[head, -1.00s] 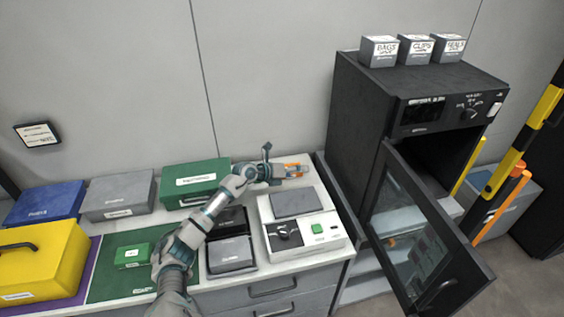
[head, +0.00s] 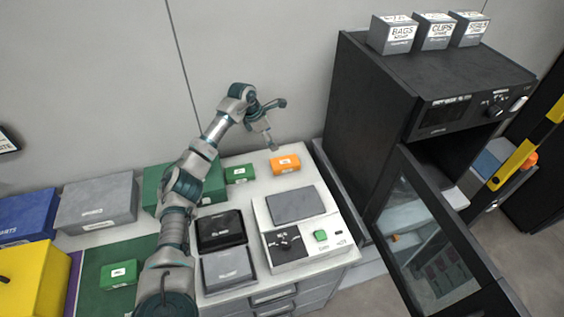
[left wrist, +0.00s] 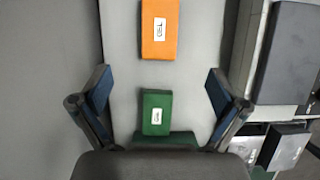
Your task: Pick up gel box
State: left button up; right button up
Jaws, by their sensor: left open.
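The gel box is a small orange box with a white label (head: 285,163), lying on the light worktop behind the grey-lidded device. It also shows at the top middle of the left wrist view (left wrist: 160,28), its label reading GEL. My left gripper (head: 277,126) is above the worktop, up and slightly left of the orange box, with its fingers spread and empty. In the left wrist view, the open fingers (left wrist: 158,74) frame a gap short of the orange box. A small green box (left wrist: 156,112) lies nearer, between the fingers in that view. My right gripper is not in view.
The device with a green button (head: 320,236) stands in front of the orange box. Black and grey trays (head: 221,230) sit left of it. A large green box (head: 160,188) is further left. The black cabinet (head: 380,110) with its open door (head: 425,250) stands right.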

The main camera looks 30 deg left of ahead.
pick_arm(q)
send_near(285, 162)
jog(key=shift+w+d+f, duration=0.3)
jog(key=shift+d+f, duration=0.2)
jog(key=f, duration=0.1)
jog(key=w+f, duration=0.1)
jog(key=f, duration=0.1)
jog(key=shift+a+f, duration=0.1)
jog(key=shift+f, duration=0.2)
jog(key=shift+w+a+f, duration=0.1)
jog(key=shift+a+f, duration=0.05)
jog(key=shift+f, duration=0.1)
jog(key=x, duration=0.4)
jog(key=shift+d+f+b, duration=0.2)
jog(key=shift+d+b, duration=0.1)
jog(key=shift+d, duration=0.15)
jog(key=shift+w+d+f, duration=0.1)
jog(key=shift+d+f, duration=0.05)
jog(key=shift+d, duration=0.1)
jog(key=shift+a, duration=0.25)
jog(key=shift+a+f, duration=0.3)
jog(key=shift+d, duration=0.1)
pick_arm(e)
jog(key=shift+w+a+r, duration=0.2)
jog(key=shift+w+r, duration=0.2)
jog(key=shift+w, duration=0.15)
